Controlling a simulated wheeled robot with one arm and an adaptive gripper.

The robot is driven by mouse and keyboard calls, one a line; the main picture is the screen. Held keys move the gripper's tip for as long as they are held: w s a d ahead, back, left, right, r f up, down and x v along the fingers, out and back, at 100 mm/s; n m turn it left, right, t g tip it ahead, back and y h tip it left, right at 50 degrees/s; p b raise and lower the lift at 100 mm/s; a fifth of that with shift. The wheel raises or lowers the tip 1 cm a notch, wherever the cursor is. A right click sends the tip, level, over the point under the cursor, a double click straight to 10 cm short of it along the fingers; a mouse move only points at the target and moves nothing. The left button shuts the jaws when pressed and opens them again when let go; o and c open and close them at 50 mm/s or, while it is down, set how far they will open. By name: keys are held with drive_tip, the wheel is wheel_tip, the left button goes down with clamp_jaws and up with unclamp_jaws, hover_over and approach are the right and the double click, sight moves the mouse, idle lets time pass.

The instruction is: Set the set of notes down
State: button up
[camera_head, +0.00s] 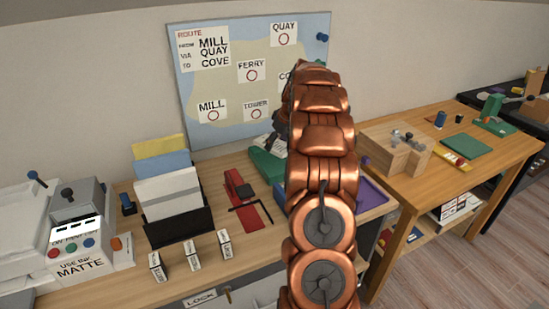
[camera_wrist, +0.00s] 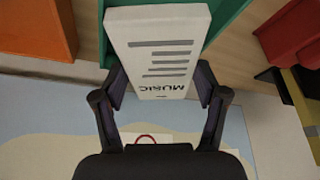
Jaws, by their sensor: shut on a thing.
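The set of notes (camera_wrist: 158,42) is a white block marked MUSIC with grey lines. In the wrist view it sits between the two dark fingers of my gripper (camera_wrist: 160,88), which is shut on it. A green holder (camera_wrist: 228,22) shows behind and beside the notes; I cannot tell whether they touch it. Part of the green holder (camera_head: 266,166) shows just left of the arm.
A map board (camera_head: 225,118) stands against the wall behind the desk. A black rack of papers (camera_head: 178,228), a red stapler-like tool (camera_head: 238,190) and small labelled blocks (camera_head: 193,255) are to the left. A purple tray (camera_head: 371,195) and a wooden block (camera_head: 393,157) are to the right.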

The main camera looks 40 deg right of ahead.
sight(274, 163)
drive_tip(key=shift+s+f+p, duration=0.1)
drive_tip(key=shift+f+p, duration=0.25)
drive_tip(key=shift+f, duration=3.05)
drive_tip(key=shift+f, duration=0.15)
drive_tip(key=o, duration=1.1)
drive_tip(key=shift+c, duration=0.2)
drive_tip(key=b+v, duration=0.1)
drive_tip(key=v, duration=1)
drive_tip(key=shift+d, duration=0.1)
drive_tip(key=shift+s+r, duration=0.15)
drive_tip(key=shift+r, duration=0.5)
